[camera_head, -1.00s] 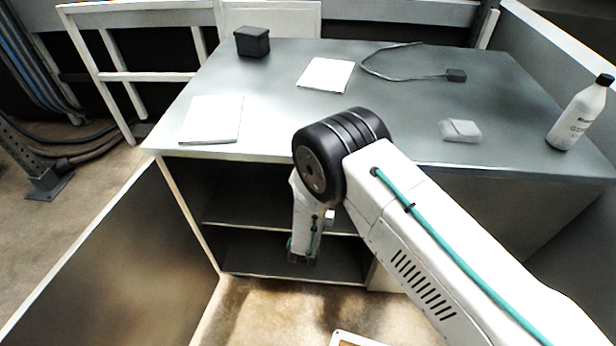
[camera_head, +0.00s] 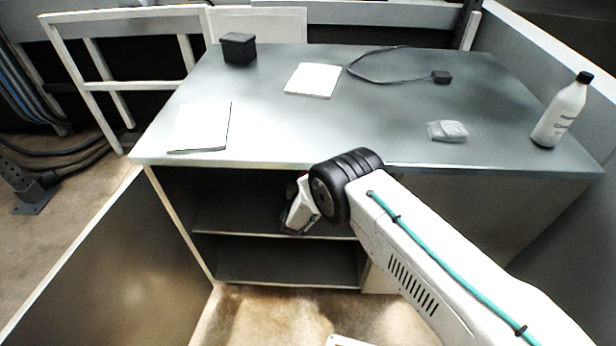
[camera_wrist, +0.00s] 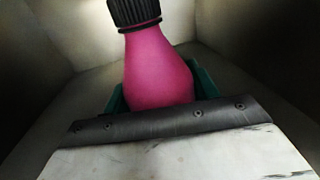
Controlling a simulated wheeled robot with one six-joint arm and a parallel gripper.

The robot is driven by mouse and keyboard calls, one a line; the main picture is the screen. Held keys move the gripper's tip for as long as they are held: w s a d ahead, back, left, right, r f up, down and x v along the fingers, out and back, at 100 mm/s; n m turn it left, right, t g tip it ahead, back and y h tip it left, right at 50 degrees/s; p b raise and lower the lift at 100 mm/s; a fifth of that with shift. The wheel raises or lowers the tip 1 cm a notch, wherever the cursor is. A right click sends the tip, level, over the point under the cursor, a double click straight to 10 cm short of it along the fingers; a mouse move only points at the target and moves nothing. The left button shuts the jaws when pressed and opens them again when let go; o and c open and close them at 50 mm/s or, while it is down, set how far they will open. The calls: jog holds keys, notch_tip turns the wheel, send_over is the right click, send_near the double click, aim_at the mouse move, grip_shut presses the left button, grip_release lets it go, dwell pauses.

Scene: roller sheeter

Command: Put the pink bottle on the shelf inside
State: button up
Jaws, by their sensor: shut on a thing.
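In the wrist view a pink bottle (camera_wrist: 158,66) with a black ribbed cap stands just beyond the edge of my gripper (camera_wrist: 155,95). Green finger parts show on both sides of the bottle, and my gripper is shut on it. The bottle's lower part is hidden behind the gripper body. In the head view my gripper (camera_head: 293,228) is at the open cabinet, around the height of the inner shelf (camera_head: 222,219).
The cabinet's top (camera_head: 300,125) is above my wrist. On it are a white bottle (camera_head: 562,112), a black box (camera_head: 238,48), a cable (camera_head: 385,78), papers (camera_head: 313,80) and a small clear packet (camera_head: 446,131). An open door panel (camera_head: 110,260) stands at left. The lower compartment (camera_head: 285,262) looks empty.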

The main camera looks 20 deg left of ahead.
jog(key=shift+f, duration=0.25)
jog(key=o, duration=1.4)
jog(key=shift+c, duration=0.2)
jog(key=s+d, duration=0.1)
jog(key=s, duration=1.1)
jog(key=shift+r, duration=0.15)
jog(key=shift+d, duration=0.1)
